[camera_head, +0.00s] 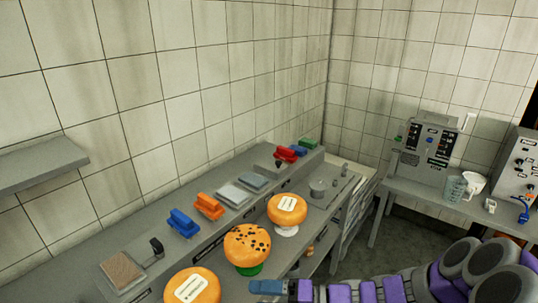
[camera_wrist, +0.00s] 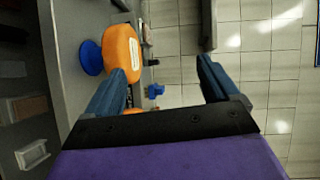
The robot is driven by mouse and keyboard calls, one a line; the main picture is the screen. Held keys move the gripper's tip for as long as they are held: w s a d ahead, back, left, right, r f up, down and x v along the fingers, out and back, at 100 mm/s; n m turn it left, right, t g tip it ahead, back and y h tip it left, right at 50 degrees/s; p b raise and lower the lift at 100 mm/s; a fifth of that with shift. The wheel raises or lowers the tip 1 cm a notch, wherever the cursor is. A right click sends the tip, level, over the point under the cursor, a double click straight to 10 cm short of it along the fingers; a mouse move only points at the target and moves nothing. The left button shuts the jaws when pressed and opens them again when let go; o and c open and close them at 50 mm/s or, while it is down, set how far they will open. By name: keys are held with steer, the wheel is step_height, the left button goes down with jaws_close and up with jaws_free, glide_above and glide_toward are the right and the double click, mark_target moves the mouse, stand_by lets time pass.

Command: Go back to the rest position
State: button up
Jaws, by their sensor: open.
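My gripper (camera_head: 267,287) is at the bottom of the head view, its blue fingers pointing left, close to the cheese wheels. In the wrist view my gripper (camera_wrist: 165,72) has its two blue fingers wide apart with nothing between them. An orange cheese wheel with a white label (camera_head: 193,288) is cut off by the bottom edge. A speckled orange wheel (camera_head: 247,243) sits on a green stand (camera_head: 250,269). Another labelled wheel (camera_head: 287,208) sits on a white stand (camera_head: 286,231). The wrist view shows an orange wheel (camera_wrist: 122,55) on a blue stand (camera_wrist: 91,58), beside the left finger.
A grey counter runs along the tiled wall, its raised ledge holding blue blocks (camera_head: 183,223), orange blocks (camera_head: 209,206) and red blocks (camera_head: 286,153). A grey wall shelf (camera_head: 40,163) juts out at left. A side table at right holds a machine (camera_head: 428,142) and a jug (camera_head: 455,188).

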steer(key=s+r+n+g+h, duration=0.1)
steer(key=s+n+g+h, duration=0.45)
steer(key=s, duration=0.95)
steer(key=s+d+r+m+t+h, duration=0.1)
steer(key=s+d+r+m+h, duration=0.1)
steer(key=s+d+m+h, duration=0.2)
steer(key=s+d+h, duration=0.3)
steer(key=d+h, duration=0.4)
steer(key=d, duration=0.4)
steer(key=shift+s+r+m+t, duration=0.2)
steer(key=shift+m+t, duration=0.15)
